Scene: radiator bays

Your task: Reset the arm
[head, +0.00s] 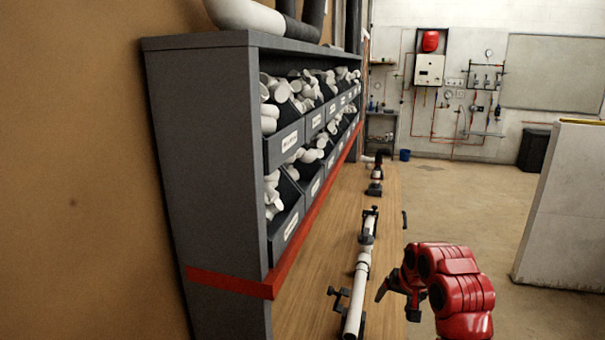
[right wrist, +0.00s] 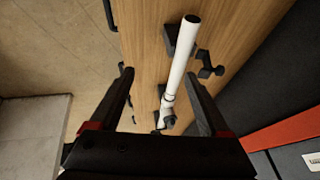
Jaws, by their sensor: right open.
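My right arm is red, and its black right gripper (head: 398,300) is over the right edge of the wooden bench (head: 310,290) in the head view. In the right wrist view the two fingers of the right gripper (right wrist: 159,75) are spread apart with nothing held between them. A white pipe (head: 363,262) lies along the bench in black clamps, to the left of the gripper. The pipe (right wrist: 182,60) also shows in the right wrist view, beyond the fingers and apart from them. My left gripper is in neither view.
A grey shelf (head: 205,150) with bins of white pipe fittings stands along the left of the bench, with a red strip (head: 230,284). A pale partition (head: 565,205) stands at the right. The floor (head: 470,190) between bench and partition is clear. A black bin (head: 534,150) is farther back.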

